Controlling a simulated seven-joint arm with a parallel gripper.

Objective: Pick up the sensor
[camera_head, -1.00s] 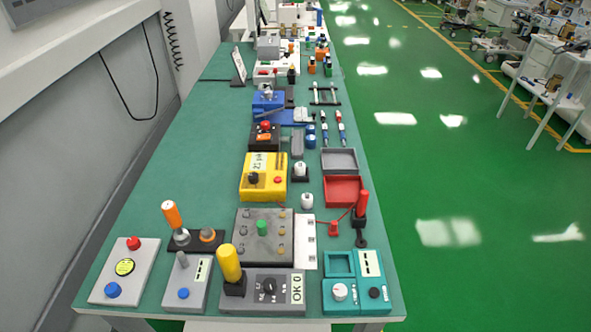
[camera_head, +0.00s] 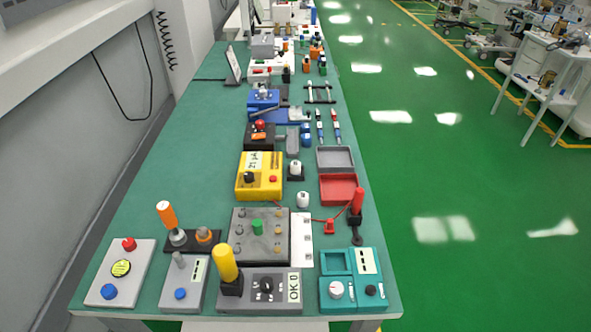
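My gripper is not in view. I cannot tell for certain which item is the sensor. Two small white rounded pieces stand in the middle of the bench: one (camera_head: 303,199) beside the red tray, and one (camera_head: 295,168) on a black base next to the yellow box (camera_head: 243,186). A red-handled probe (camera_head: 356,202) stands in a black holder at the right edge, with a red lead to a small red plug (camera_head: 329,227). Nothing is seen holding any of these.
The long green bench (camera_head: 196,130) is crowded along its right half; its left half is mostly clear. A red tray (camera_head: 322,196) and a grey tray (camera_head: 335,168) look empty. An orange-handled tool (camera_head: 166,214) and a yellow handle (camera_head: 225,262) stand upright near the front. A wall runs along the left.

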